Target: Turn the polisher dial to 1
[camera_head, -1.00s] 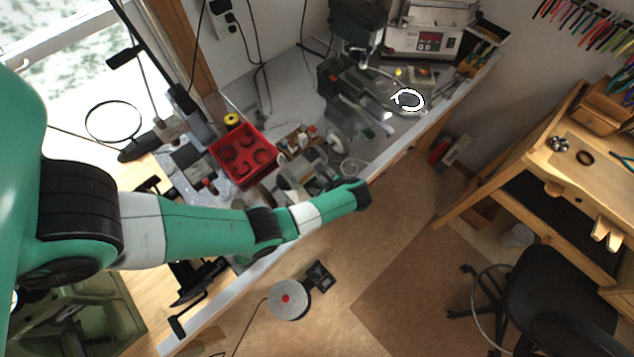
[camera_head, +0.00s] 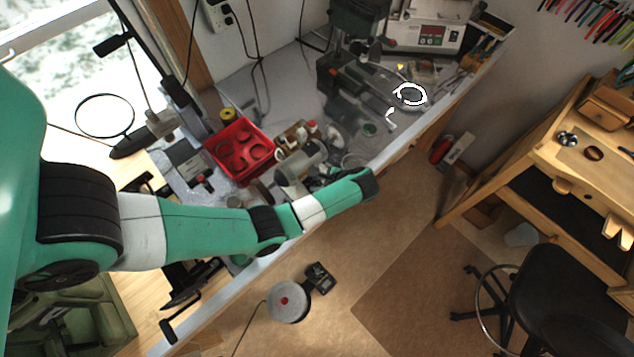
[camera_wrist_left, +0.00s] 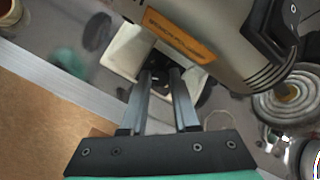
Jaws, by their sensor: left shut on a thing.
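The polisher (camera_head: 300,166) is a grey rounded machine on the workbench, near its front edge. In the left wrist view, its grey body (camera_wrist_left: 205,38) carries an orange label, and a pale housing with a dark front sits below that label. My left gripper (camera_wrist_left: 161,76) has its two fingers close together at this dark front, shut on what appears to be the dial. The dial is mostly hidden by the fingertips, so its setting cannot be read. In the head view my left arm reaches from the left to the polisher's front side. My right gripper is not in view.
A red tray (camera_head: 240,150) with round recesses lies left of the polisher. Small bottles (camera_head: 300,133) stand behind it. A round polishing wheel (camera_wrist_left: 287,92) is at the right in the wrist view. The floor in front of the bench is open, with a foot pedal (camera_head: 320,278).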

